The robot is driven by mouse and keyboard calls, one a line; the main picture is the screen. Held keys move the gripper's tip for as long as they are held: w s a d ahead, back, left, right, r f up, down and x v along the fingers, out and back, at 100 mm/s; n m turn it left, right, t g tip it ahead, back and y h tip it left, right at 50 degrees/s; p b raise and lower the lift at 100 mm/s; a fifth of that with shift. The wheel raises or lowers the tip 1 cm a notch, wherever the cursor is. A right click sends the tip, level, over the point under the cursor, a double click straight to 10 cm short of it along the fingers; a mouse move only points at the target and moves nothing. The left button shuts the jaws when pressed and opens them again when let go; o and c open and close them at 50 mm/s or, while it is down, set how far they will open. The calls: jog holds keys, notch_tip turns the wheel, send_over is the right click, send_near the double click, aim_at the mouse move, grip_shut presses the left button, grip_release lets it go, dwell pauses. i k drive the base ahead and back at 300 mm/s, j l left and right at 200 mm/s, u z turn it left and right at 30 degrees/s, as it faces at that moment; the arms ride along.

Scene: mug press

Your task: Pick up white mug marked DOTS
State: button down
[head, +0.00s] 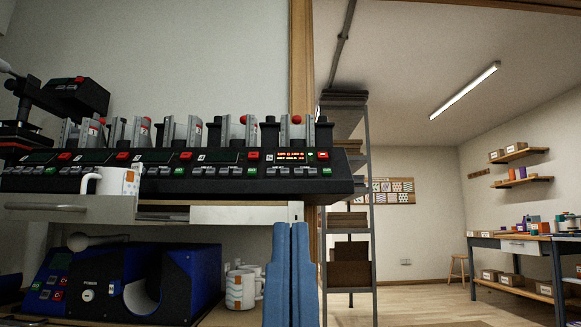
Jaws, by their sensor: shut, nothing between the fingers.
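No DOTS lettering can be read, so I cannot tell which is the DOTS mug. My gripper (291,226) shows as two blue fingers side by side at the bottom centre. It is shut and empty, to the right of the lower mugs in the picture and apart from the upper mug.
A long black press bank (210,172) with several stations spans the upper counter. A drawer (60,208) sits below it. A blue-and-black mug press (140,285) fills the lower shelf at left. A tall rack (364,210) stands right; open floor (430,300) lies beyond, before a workbench (510,246).

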aim_at(110, 180)
jog(key=k+j, duration=0.15)
jog(key=j, duration=0.2)
jog(key=k+j, duration=0.1)
jog(key=j, duration=0.25)
jog(key=k+j, duration=0.15)
jog(key=j, duration=0.25)
jog(key=k+j, duration=0.1)
jog(key=j, duration=0.25)
jog(key=k+j, duration=0.15)
jog(key=j, duration=0.2)
